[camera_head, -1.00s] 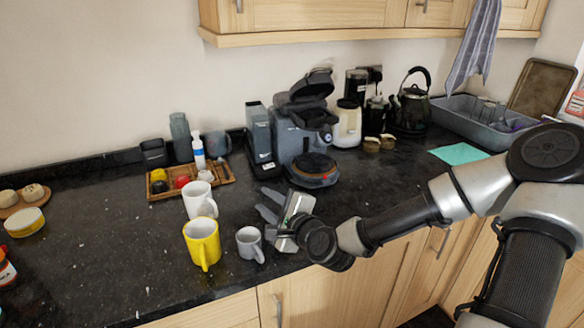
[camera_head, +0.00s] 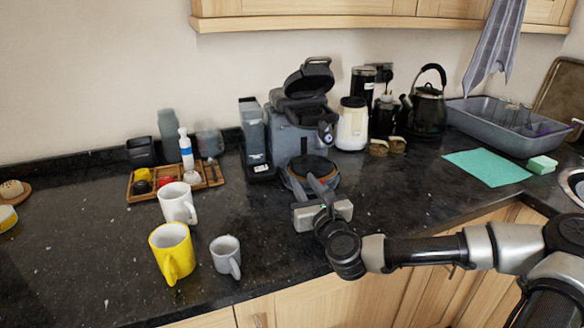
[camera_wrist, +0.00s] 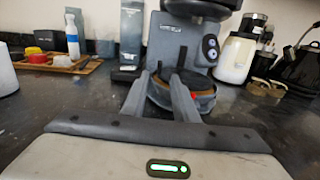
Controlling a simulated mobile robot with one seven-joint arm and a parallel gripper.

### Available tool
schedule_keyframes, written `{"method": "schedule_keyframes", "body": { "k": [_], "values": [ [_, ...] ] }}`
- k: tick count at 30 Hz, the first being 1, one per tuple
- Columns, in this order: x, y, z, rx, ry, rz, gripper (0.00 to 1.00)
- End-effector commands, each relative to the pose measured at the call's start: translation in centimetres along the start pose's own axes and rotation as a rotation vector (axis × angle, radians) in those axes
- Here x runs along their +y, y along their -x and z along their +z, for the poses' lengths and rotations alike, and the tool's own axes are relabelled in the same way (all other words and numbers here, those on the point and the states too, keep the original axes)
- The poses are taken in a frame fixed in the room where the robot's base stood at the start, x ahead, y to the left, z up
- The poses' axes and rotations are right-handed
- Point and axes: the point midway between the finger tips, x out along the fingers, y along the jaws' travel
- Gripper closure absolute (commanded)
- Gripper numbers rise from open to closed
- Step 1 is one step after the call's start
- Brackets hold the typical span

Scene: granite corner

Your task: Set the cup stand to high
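The coffee machine (camera_head: 296,138) stands on the counter with its lid raised. Its cup stand (camera_head: 322,167), a round dark-grey platform with a brown top, sits low at the machine's front. My gripper (camera_head: 322,183) is just in front of the cup stand, fingers pointing at it. In the wrist view the gripper (camera_wrist: 160,82) shows two fingers apart with nothing between them. The cup stand (camera_wrist: 202,100) shows there behind and right of the fingers, partly hidden by them, with a red spot on its rim. I cannot tell whether the fingers touch it.
A white mug (camera_head: 176,203), a yellow mug (camera_head: 171,250) and a grey cup (camera_head: 224,254) stand left of my gripper. A wooden tray (camera_head: 207,176) with small items lies behind them. A cream-coloured grinder (camera_head: 352,125) and a kettle (camera_head: 427,110) stand at right.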

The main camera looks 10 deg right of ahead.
Motion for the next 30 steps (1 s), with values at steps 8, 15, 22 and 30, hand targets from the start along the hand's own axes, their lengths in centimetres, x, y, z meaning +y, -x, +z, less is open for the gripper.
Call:
{"method": "schedule_keyframes", "body": {
  "k": [8, 15, 22, 30],
  "values": [
    [0.1, -6.2, -0.1, 0.0, 0.002, 0.001, 0.73],
    [0.0, -9.9, -0.1, 0.001, 0.003, 0.0, 0.73],
    [0.1, -11.0, 0.0, 0.002, 0.001, 0.002, 0.73],
    [0.0, -11.0, 0.0, 0.001, 0.002, 0.001, 0.82]
  ]
}}
